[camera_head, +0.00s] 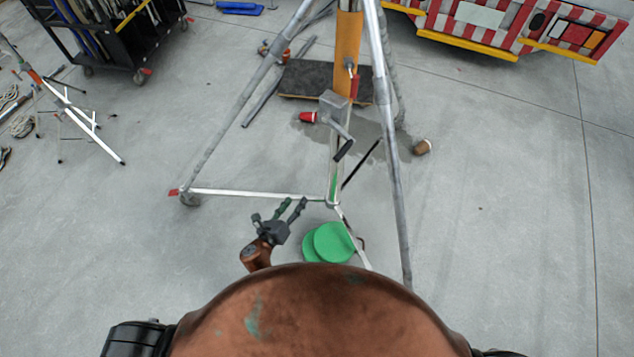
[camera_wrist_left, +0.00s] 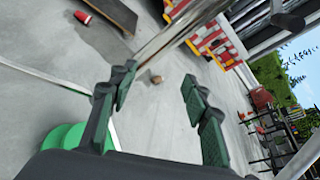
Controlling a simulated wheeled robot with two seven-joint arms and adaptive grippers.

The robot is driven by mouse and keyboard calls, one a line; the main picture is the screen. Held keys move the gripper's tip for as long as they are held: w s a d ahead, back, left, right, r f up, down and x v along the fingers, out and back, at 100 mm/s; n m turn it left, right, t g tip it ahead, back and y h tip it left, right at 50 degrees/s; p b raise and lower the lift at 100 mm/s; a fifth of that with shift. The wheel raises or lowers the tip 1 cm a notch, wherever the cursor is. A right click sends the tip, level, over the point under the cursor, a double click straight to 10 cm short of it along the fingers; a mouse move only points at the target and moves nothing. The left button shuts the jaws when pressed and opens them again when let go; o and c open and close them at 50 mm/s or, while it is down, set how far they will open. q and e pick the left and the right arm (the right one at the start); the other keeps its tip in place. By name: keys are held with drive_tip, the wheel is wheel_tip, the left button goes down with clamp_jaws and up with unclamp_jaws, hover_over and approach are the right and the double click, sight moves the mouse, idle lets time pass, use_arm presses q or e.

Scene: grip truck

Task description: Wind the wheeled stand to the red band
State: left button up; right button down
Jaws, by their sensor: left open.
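The wheeled stand (camera_head: 346,55) stands in front of me on splayed grey legs with a low cross bar and a wheel at the left foot. Its upright has an orange upper part, a red mark (camera_head: 353,86) and a green mark lower down. A grey winding box (camera_head: 333,101) on it carries a crank with a black grip (camera_head: 343,150). My left gripper (camera_head: 293,204) is open and empty, low and left of the upright, below the crank and apart from it. Its spread fingers also show in the left wrist view (camera_wrist_left: 160,75), with a metal leg beyond. My right gripper is not seen.
A red cup (camera_head: 308,118) and a brown cup (camera_head: 423,147) lie on the floor. Green round pads (camera_head: 328,242) are close to my left gripper. A black cart (camera_head: 115,35) stands back left, a striped truck (camera_head: 510,25) back right. The floor at right is clear.

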use_arm(q)
drive_tip(key=d+r+m+t+h, duration=0.1)
drive_tip(key=d+r+m+h, duration=0.1)
drive_tip(key=d+r+m, duration=0.45)
drive_tip(key=d+r+m+t+h, duration=0.15)
drive_tip(key=r+m, duration=0.25)
drive_tip(key=r, duration=0.6)
approach(341, 153)
drive_tip(key=w, duration=0.2)
drive_tip(key=shift+g, duration=0.45)
drive_tip(key=x, duration=0.2)
drive_tip(key=b+x, duration=0.1)
drive_tip(key=x, duration=0.4)
drive_tip(key=shift+w+d+f+b, duration=0.1)
drive_tip(key=shift+d+f+b, duration=0.2)
drive_tip(key=shift+w+d, duration=0.35)
drive_tip(key=shift+w, duration=0.2)
drive_tip(key=shift+w+d, duration=0.1)
drive_tip(key=shift+w, duration=0.05)
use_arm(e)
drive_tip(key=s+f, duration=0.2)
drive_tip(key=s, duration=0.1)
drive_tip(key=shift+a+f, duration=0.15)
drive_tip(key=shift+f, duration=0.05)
